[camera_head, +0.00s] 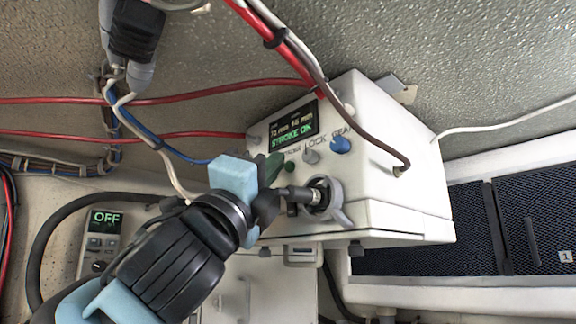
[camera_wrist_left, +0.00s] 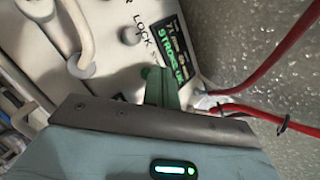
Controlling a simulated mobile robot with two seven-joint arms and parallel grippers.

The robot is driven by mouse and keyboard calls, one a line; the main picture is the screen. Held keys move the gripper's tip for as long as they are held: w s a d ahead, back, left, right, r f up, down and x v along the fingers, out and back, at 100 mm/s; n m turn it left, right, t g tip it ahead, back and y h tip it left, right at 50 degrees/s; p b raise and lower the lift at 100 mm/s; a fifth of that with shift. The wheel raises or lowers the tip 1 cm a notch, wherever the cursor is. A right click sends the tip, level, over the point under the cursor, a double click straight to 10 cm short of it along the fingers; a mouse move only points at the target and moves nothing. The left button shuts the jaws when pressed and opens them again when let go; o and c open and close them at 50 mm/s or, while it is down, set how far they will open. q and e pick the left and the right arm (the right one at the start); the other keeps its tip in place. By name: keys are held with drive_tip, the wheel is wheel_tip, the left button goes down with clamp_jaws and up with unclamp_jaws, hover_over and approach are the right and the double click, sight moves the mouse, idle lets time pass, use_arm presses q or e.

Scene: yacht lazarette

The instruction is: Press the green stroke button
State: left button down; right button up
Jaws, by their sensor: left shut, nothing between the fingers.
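A white control box (camera_head: 370,180) hangs in the middle of the head view. Its front has a lit display (camera_head: 292,127) reading "STROKE OK". The small dark green stroke button (camera_head: 289,168) sits below the display, under the word STROKE. My left gripper (camera_head: 273,167) is shut and empty, with its dark green fingertips just left of the button. In the left wrist view the fingers (camera_wrist_left: 163,92) point at the panel, and the green button (camera_wrist_left: 149,73) shows partly beside their tips. I cannot tell whether they touch. My right gripper is not in view.
A grey lock button (camera_head: 310,156) and a blue gear knob (camera_head: 340,145) are right of the green button. A grey connector (camera_head: 325,198) with a black plug is below. Red cables (camera_head: 285,45) cross above the box. A small unit reading "OFF" (camera_head: 104,230) is at left.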

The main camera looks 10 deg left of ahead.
use_arm(q)
drive_tip(key=shift+s+a, duration=0.2)
drive_tip(key=shift+s, duration=0.05)
drive_tip(key=shift+s+a, duration=0.8)
drive_tip(key=shift+s, duration=0.2)
drive_tip(key=shift+s+a, duration=0.75)
drive_tip(key=shift+s, duration=0.25)
drive_tip(key=shift+w, duration=0.1)
